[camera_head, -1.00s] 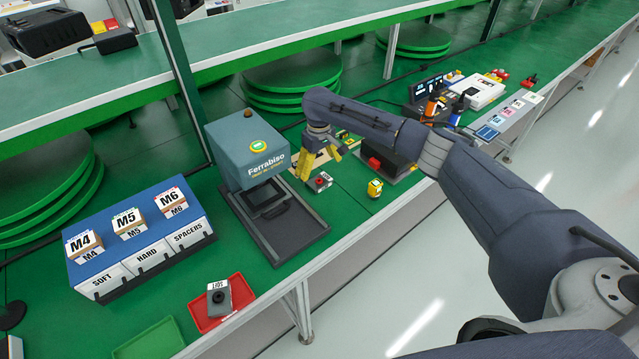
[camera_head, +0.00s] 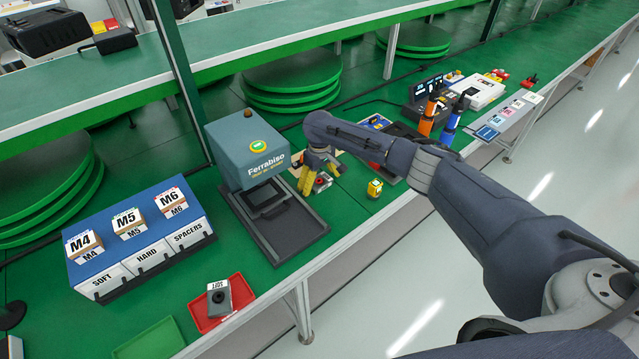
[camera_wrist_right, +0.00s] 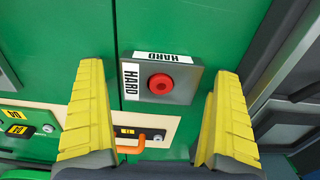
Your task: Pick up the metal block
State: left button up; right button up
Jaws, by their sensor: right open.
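A metal block (camera_wrist_right: 177,95) with white HARD labels and a round red button-like top lies on the green bench. In the head view the same block (camera_head: 322,182) is partly hidden by my right gripper (camera_head: 320,180). In the right wrist view my right gripper (camera_wrist_right: 160,110) is open, its yellow fingers to either side of the block and nearer the camera. Nothing is held between them. A second metal block (camera_head: 219,297), labelled SOFT with a dark top, lies in the red tray (camera_head: 247,292). My left gripper is not in view.
The Ferrabiso machine (camera_head: 243,150) stands just left of the block, its dark base (camera_head: 300,240) towards the bench edge. A small yellow item (camera_head: 375,188) stands to the right. A label rack (camera_head: 140,240) is at the left, with a green tray (camera_head: 150,342) in front.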

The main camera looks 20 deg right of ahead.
jog(key=c, duration=1.4)
jog(key=shift+r, duration=0.1)
